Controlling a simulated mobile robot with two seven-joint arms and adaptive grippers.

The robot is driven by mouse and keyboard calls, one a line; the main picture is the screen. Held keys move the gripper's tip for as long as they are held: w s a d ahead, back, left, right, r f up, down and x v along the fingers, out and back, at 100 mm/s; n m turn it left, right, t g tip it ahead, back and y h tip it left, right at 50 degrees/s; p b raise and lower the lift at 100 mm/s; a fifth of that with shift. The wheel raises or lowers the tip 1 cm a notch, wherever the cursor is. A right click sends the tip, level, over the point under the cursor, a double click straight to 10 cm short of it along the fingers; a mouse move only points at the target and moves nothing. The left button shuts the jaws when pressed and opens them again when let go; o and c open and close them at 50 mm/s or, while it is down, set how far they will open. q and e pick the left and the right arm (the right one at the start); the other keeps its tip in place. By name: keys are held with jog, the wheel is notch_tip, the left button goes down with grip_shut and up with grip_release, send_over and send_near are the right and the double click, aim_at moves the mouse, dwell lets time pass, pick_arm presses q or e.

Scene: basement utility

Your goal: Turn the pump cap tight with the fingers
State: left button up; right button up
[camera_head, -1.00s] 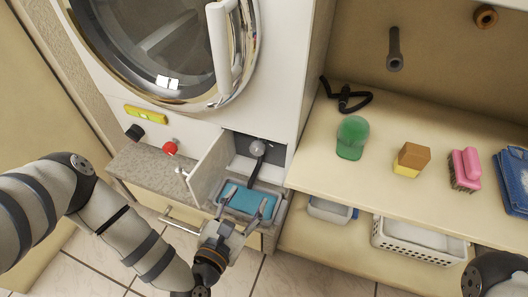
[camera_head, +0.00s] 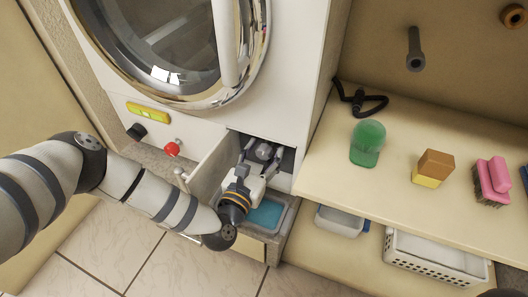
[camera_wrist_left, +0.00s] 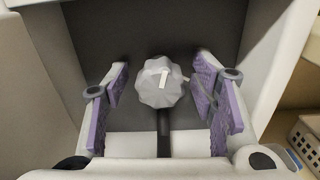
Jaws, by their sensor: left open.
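The pump cap (camera_head: 264,151) is a grey, scalloped knob inside the open recess (camera_head: 285,158) low on the white machine's front. In the left wrist view the cap (camera_wrist_left: 160,84) shows a small white mark on its face, with a dark hose below it. My left gripper (camera_head: 260,162) is at the recess, open. In the left wrist view its purple-padded fingers (camera_wrist_left: 162,88) stand on either side of the cap, with a visible gap on both sides. My right gripper is out of view.
The hinged flap (camera_head: 207,163) stands open left of the recess. A tray with blue content (camera_head: 268,214) sits below my left gripper. A shelf (camera_head: 340,185) with a green scoop (camera_head: 367,143) and a sponge (camera_head: 433,168) is to the right.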

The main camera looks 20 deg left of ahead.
pick_arm(q)
jog(key=c, duration=1.2)
jog(key=shift+o, duration=0.2)
jog(key=shift+m, duration=0.3)
jog(key=m, duration=0.5)
jog(key=shift+p, duration=0.35)
jog(key=m+p, duration=0.1)
jog(key=m, duration=0.4)
jog(key=m+p, duration=0.1)
jog(key=m, duration=0.4)
jog(key=shift+m, duration=0.4)
jog(key=m+p, duration=0.1)
jog(key=m, duration=0.3)
jog(key=shift+f+m, duration=0.1)
jog(key=shift+m, duration=0.3)
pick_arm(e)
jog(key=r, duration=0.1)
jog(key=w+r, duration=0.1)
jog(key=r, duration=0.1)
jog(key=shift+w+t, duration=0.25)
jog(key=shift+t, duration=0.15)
pick_arm(q)
jog(key=shift+a, duration=0.1)
